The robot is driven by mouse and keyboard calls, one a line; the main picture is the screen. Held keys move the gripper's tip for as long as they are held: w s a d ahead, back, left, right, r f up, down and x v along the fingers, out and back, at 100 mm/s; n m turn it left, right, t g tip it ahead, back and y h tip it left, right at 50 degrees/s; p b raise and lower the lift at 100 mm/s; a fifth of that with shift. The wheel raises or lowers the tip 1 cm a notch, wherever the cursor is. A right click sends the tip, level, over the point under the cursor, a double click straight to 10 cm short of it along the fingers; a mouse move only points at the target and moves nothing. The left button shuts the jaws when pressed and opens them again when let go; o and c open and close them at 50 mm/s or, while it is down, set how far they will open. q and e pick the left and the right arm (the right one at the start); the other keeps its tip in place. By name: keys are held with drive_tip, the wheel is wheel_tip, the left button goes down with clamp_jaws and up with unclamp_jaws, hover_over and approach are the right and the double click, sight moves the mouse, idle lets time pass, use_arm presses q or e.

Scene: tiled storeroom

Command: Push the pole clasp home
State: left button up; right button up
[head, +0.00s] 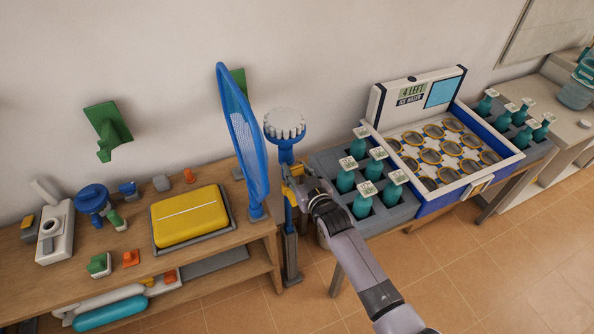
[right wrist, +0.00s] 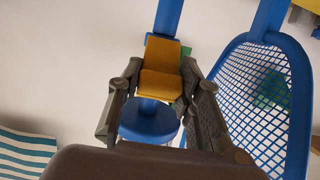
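The blue pole (head: 289,238) with a round white-bristled brush head (head: 284,124) stands upright at the right end of the wooden bench. The yellow pole clasp (right wrist: 161,72) is on the blue pole, below the brush head, in the right wrist view. My right gripper (right wrist: 161,80) has one dark finger against each side of the clasp and looks shut on it. In the head view my right gripper (head: 294,178) is at the pole just below the brush head and partly hides the clasp. How far the clasp is seated cannot be seen. My left gripper is not in view.
A blue net (head: 243,135) stands close left of the pole. A grey crate (head: 388,213) of teal bottles and a blue-white vending box (head: 430,150) stand close right. The bench (head: 250,238) holds a yellow case (head: 189,215) and small parts. Tiled floor is open in front.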

drive_tip(key=o, duration=0.5)
drive_tip(key=shift+s, duration=0.15)
drive_tip(key=v, duration=1.1)
drive_tip(key=shift+s+d+r, duration=0.1)
drive_tip(key=shift+s+d, duration=0.05)
drive_tip(key=shift+s, duration=0.2)
drive_tip(key=shift+c, duration=0.3)
